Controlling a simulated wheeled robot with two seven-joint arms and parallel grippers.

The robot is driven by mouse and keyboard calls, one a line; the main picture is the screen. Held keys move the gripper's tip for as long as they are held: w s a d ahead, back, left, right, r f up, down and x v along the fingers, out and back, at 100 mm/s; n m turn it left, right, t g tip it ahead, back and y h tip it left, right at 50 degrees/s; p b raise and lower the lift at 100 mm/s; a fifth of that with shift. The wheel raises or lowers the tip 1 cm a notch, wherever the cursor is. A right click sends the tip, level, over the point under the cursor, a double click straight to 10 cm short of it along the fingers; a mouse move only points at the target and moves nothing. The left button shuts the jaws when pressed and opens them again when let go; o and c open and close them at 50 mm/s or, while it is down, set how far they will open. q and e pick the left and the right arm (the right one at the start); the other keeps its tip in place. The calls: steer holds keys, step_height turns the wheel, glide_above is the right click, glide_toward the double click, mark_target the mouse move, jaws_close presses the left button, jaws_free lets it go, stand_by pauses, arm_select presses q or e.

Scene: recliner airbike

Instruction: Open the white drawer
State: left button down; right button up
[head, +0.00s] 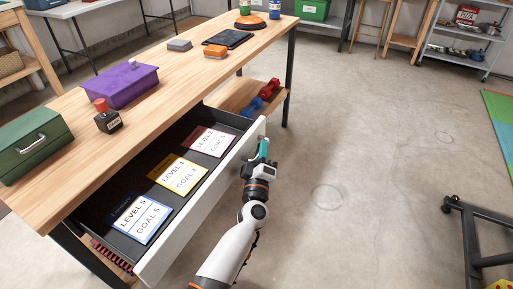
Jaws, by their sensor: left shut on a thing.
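The white drawer (196,211) is pulled well out from the wooden table, and its dark inside shows. Blue (139,218), yellow (178,174) and red (211,142) cards marked with levels and goals lie in it. My left gripper (262,149) is at the far end of the drawer's white front, on its outer side, with teal fingertips against it. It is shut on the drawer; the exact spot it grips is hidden. My right gripper is not in view.
The wooden tabletop (165,88) carries a green toolbox (34,144), a purple box (118,86), a stamp (107,117) and a tablet (229,38). Red and blue dumbbells (262,96) lie on the shelf below. Open concrete floor (370,140) lies right of the drawer. A dark metal frame (470,235) stands at right.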

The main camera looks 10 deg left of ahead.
arm_select(q)
steer(key=c, duration=1.5)
jaws_free()
